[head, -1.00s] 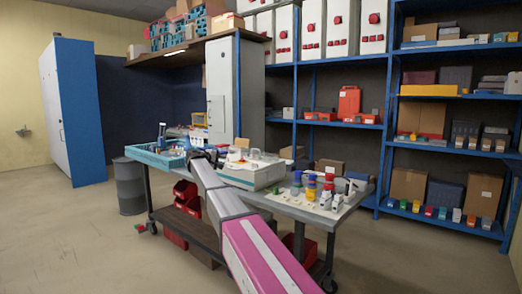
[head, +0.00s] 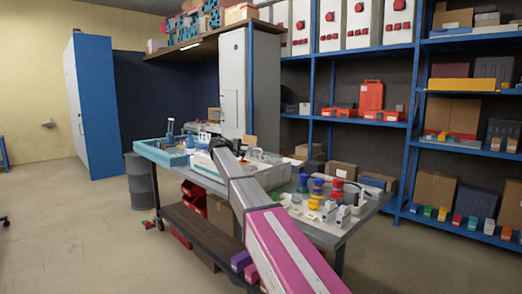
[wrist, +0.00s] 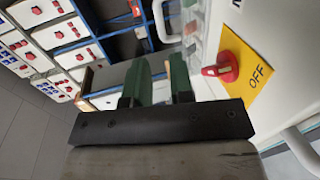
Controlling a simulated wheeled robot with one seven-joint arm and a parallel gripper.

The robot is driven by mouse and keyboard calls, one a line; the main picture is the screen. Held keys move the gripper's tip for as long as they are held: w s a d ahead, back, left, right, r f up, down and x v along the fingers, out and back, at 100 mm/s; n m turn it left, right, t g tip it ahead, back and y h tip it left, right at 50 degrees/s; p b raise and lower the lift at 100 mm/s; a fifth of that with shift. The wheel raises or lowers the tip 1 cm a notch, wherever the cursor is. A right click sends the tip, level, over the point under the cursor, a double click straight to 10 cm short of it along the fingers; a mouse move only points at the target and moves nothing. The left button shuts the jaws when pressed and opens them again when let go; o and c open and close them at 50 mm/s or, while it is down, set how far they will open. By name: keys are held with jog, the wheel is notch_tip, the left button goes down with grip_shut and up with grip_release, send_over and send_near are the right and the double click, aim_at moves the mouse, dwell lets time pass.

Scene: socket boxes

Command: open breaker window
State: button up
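The white breaker box (wrist: 225,85) fills the right of the wrist view, with a red rotary switch (wrist: 222,69) on a yellow plate marked OFF. A clear breaker window (wrist: 198,38) seems to lie beside the switch, near the top edge of the wrist view; I cannot tell its exact outline. In the head view the box (head: 262,172) lies on the table, partly hidden behind my arm. My gripper (wrist: 159,88) has two green fingers, parted with nothing seen between them. They are close to the box's side; I cannot tell whether they touch it.
The table (head: 318,228) holds a blue tray (head: 160,153) at left and several coloured plugs and sockets at right. Blue shelves (head: 410,128) stand behind. A tall grey cabinet (head: 233,85) stands beyond the table.

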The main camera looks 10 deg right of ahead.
jog(key=x, duration=1.1)
jog(key=shift+a, duration=0.1)
jog(key=shift+c, duration=0.4)
grip_shut()
